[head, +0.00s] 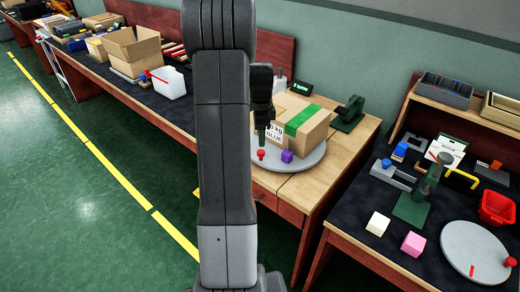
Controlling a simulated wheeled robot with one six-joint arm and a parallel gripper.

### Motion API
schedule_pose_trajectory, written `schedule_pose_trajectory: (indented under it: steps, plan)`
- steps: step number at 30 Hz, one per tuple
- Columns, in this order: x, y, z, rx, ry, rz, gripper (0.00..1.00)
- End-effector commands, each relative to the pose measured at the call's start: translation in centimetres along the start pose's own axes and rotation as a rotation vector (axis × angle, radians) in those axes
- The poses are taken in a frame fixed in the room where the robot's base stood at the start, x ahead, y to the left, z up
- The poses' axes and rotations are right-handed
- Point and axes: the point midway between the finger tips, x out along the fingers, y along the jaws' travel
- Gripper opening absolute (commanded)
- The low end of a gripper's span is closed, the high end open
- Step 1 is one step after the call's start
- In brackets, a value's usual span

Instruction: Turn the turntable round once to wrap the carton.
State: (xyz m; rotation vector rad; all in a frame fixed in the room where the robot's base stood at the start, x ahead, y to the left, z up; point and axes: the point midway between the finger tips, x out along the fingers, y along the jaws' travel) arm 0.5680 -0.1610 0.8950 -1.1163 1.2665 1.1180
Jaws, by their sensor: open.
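The grey round turntable (311,166) lies on the wooden-topped part of the bench, right of my arm. A brown carton (314,122) with a green band and a printed white label stands on it. A red knob (261,154) stands at the turntable's front left rim, and a purple cube (287,156) sits on the disc to its right. My gripper (262,142) points down just above the red knob, in front of the carton's left side. It is open and appears empty; its fingers are small and partly merge with the dark wrist. My arm hides the turntable's left surroundings.
A dark green device (350,114) stands behind the carton at right. Open cartons (132,50) and a white bin (169,83) stand on the left bench. The right bench holds another grey disc (474,252), a green stand (417,200) and loose blocks. The left floor is clear.

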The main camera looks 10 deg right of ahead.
Motion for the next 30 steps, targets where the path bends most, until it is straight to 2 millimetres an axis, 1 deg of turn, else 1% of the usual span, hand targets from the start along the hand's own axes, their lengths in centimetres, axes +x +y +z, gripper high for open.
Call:
schedule_pose_trajectory:
  steps: [1, 3, 6, 10, 15, 23, 24, 26, 30]
  plan:
    - [1.2, 0.1, 0.0, 0.000, 0.000, 0.004, 0.48]
    - [2.6, 0.1, 0.0, -0.001, 0.000, 0.004, 0.48]
    - [4.4, 0.1, 0.0, -0.001, 0.000, 0.004, 0.48]
    - [6.0, 0.0, 0.0, -0.001, 0.000, 0.001, 0.48]
    - [7.0, 0.0, 0.0, -0.002, 0.000, -0.001, 0.48]
    - [7.1, 0.0, 0.0, -0.002, 0.000, -0.001, 0.48]
    - [7.1, 0.0, 0.0, -0.002, 0.000, -0.001, 0.44]
    - [7.1, 0.0, 0.0, -0.002, 0.000, -0.001, 0.33]
    - [7.1, 0.0, 0.0, -0.002, 0.000, -0.001, 0.05]
